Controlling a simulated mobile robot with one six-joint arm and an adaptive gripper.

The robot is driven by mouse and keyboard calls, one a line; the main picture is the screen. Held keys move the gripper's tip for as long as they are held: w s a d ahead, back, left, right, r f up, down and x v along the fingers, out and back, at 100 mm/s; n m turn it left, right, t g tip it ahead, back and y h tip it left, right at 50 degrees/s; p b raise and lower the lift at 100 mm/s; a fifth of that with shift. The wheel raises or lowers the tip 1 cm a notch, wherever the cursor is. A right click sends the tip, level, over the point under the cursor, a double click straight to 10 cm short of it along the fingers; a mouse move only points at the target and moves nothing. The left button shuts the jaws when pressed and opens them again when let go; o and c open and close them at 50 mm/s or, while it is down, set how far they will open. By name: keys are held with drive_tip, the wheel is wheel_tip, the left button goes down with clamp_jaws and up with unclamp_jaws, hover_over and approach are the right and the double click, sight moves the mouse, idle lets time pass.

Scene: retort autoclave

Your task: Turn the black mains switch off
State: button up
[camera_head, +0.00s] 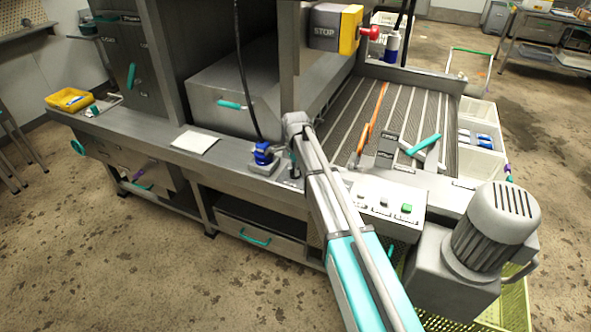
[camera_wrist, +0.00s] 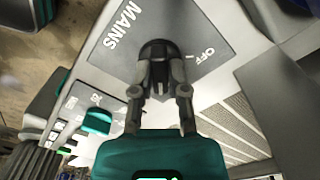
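The black mains switch (camera_wrist: 158,52) is a dark rotary knob on a grey plate in the wrist view. The plate reads MAINS on one side of the knob and OFF with a short tick mark on the other. My gripper (camera_wrist: 160,84) has its two grey fingers around the knob, one on each side, and appears closed on it. The fingers hide part of the knob, and I cannot tell exactly which way it points. In the head view my arm reaches over the bench edge, and the knob is largely hidden beside my wrist.
A blue device (camera_head: 263,154) stands just left of my wrist. A control panel with a green button (camera_head: 406,208) and a grey motor (camera_head: 495,229) are to the right. A white sheet (camera_head: 195,142) lies on the bench.

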clamp_jaws()
drive_tip(key=shift+n, duration=0.5)
drive_tip(key=n, duration=0.2)
drive_tip(key=shift+n, duration=0.3)
drive_tip(key=n, duration=1.4)
drive_tip(key=shift+n, duration=0.3)
